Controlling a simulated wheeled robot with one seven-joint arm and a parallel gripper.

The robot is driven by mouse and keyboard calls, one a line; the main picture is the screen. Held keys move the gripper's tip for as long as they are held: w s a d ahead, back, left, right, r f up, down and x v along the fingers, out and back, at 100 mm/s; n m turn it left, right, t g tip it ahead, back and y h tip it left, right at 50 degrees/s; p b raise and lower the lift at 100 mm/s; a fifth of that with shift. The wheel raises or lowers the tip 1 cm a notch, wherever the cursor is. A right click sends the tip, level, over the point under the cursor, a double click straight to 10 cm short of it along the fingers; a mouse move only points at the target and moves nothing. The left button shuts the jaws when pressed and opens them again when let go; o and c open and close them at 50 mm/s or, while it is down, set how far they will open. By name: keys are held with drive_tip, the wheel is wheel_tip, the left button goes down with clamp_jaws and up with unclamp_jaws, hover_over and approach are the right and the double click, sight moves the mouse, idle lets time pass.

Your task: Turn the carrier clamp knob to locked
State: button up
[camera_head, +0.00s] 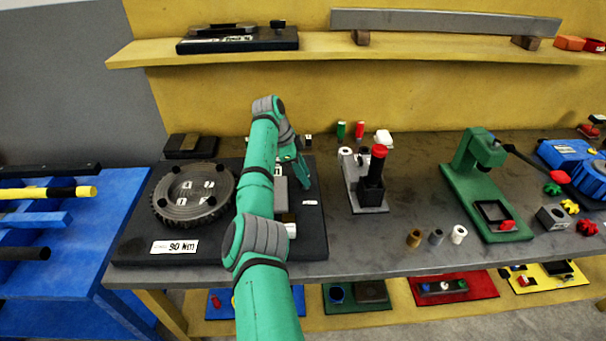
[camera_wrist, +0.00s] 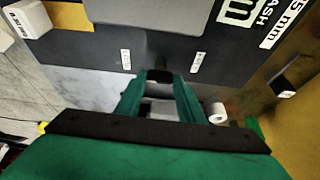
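My gripper (camera_head: 303,182) reaches down over the right part of the black base of a fixture marked 90 Nm. In the wrist view its two green fingers (camera_wrist: 160,82) stand apart, with a small dark knob-like part (camera_wrist: 160,68) at their tips. This part seems to fill the gap, but I cannot tell whether the fingers touch it. A small white label lies on each side of it, one to the left (camera_wrist: 126,60) and one to the right (camera_wrist: 197,62); their print is too small to read. The knob's setting cannot be made out. My arm hides part of the fixture.
A round toothed disc (camera_head: 194,193) sits on the left of the black base (camera_head: 135,235). A grey stand with a red-topped post (camera_head: 371,178) is to the right, then a green press (camera_head: 480,185). A yellow shelf (camera_head: 400,47) runs above the bench.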

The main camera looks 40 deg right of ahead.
drive_tip(key=o, duration=0.3)
drive_tip(key=v, duration=1.1)
drive_tip(key=shift+d, duration=0.1)
